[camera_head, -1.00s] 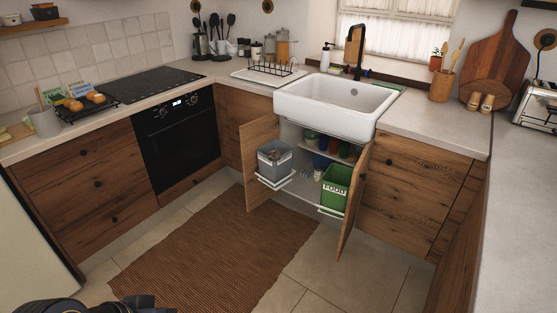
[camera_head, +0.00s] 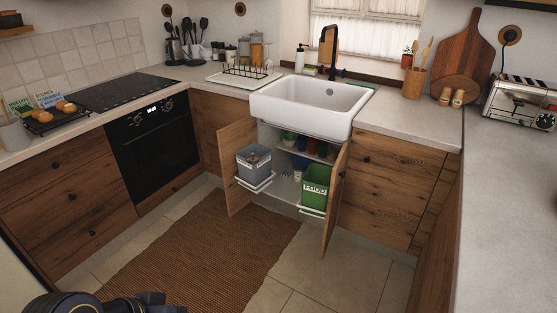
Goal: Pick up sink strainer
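I cannot make out a sink strainer in the head view. The white sink (camera_head: 312,103) stands in the counter with a black tap (camera_head: 332,55) behind it. The inside floor of its basin is mostly hidden by the front wall. Below it the cabinet stands open, with a grey bin (camera_head: 253,163) on the left and a green food bin (camera_head: 315,187) on the right. Several small items in the cabinet are too small to tell. Part of my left arm shows at the bottom left edge, but its fingertips do not. My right gripper is out of view.
The open left door (camera_head: 237,167) and right door (camera_head: 335,200) stick out into the room. A brown rug (camera_head: 200,255) lies on the floor. A dish rack (camera_head: 247,70) stands left of the sink. A toaster (camera_head: 520,100) stands at the right. The counter right of the sink is mostly clear.

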